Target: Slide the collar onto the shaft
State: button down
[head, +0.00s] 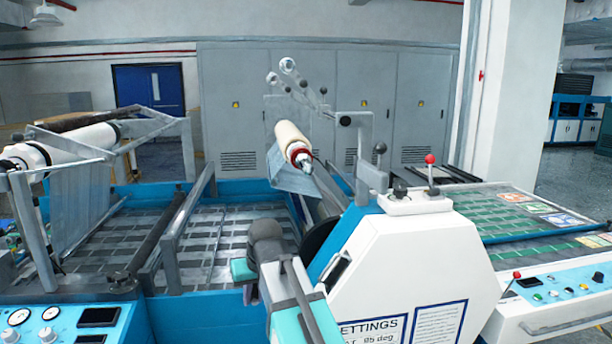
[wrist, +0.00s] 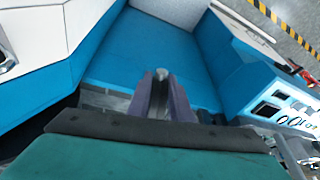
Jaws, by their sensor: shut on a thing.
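In the wrist view my gripper (wrist: 161,90) is shut on a small grey metallic piece, taken as the collar (wrist: 161,74). Only its end shows between the purple-grey fingers, so its bore and full shape are hidden. The fingers point towards a blue machine surface. In the head view a tan roll (head: 290,135) has a red ring at its near end, and a short bright metal shaft end (head: 306,162) sticks out. The shaft does not show clearly in the wrist view. My gripper's fingertips cannot be made out in the head view.
The white machine housing (head: 430,255), with a red-knobbed lever (head: 430,160), stands at the right of the roll. A grey slatted bed (head: 240,222) lies at the left. A white roll (head: 70,145) is at the far left. A control panel (wrist: 285,105) is at the wrist view's right.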

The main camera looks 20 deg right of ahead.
jog(key=s+f, duration=0.5)
jog(key=f, duration=0.1)
jog(key=shift+f, duration=0.2)
jog(key=shift+s, duration=0.1)
